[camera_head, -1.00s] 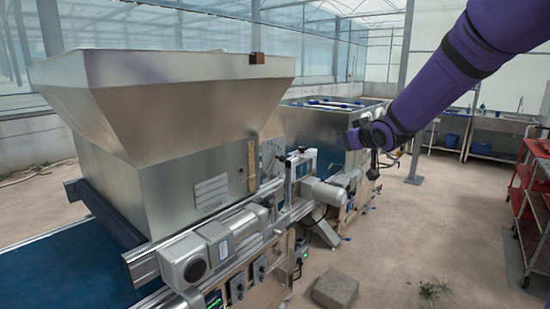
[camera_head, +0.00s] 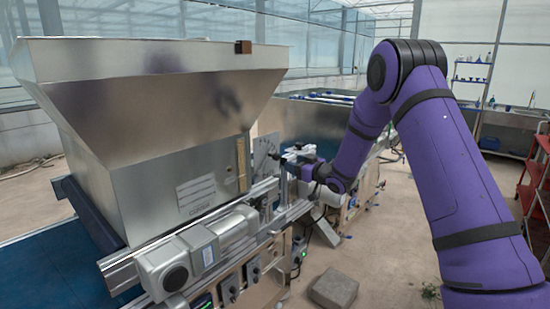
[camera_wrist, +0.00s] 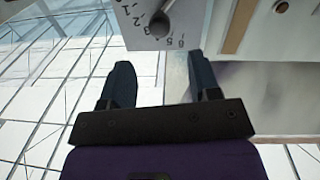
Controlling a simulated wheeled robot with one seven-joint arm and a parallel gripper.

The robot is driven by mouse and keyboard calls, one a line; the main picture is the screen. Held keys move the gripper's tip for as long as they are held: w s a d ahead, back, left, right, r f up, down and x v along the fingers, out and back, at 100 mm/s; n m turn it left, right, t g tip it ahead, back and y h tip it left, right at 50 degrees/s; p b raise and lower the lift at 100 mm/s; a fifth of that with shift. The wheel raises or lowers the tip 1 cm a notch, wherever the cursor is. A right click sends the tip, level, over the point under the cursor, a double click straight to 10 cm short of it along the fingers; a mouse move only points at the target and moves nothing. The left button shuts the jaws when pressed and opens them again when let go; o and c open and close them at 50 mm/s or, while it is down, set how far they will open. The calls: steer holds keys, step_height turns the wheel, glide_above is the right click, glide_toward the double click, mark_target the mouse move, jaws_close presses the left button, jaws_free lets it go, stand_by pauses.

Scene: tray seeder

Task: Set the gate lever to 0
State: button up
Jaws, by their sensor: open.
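The gate lever's dark round knob (camera_wrist: 159,24) is at the top of the wrist view, on a short metal rod in front of a pale scale plate (camera_wrist: 140,30) with printed numbers. Only part of the scale shows, so I cannot tell the lever's exact setting. My gripper (camera_wrist: 160,80) is open and empty; the knob lies just beyond the gap between its fingers, apart from them. In the head view the scale plate (camera_head: 263,152) stands upright at the right side of the hopper, and my gripper (camera_head: 287,164) is close to its right.
The large metal hopper (camera_head: 160,150) stands left of the scale. A motor (camera_head: 170,265) and rails run below it. A yellowish strip (camera_head: 241,165) is fixed on the hopper wall. A grey block (camera_head: 334,289) lies on the floor. A red cart (camera_head: 535,185) stands far right.

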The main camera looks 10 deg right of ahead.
mark_target(279, 158)
steer(key=x, duration=0.9)
steer(key=shift+w+a, duration=0.15)
steer(key=shift+w, duration=0.15)
steer(key=shift+c, duration=0.2)
jaws_close()
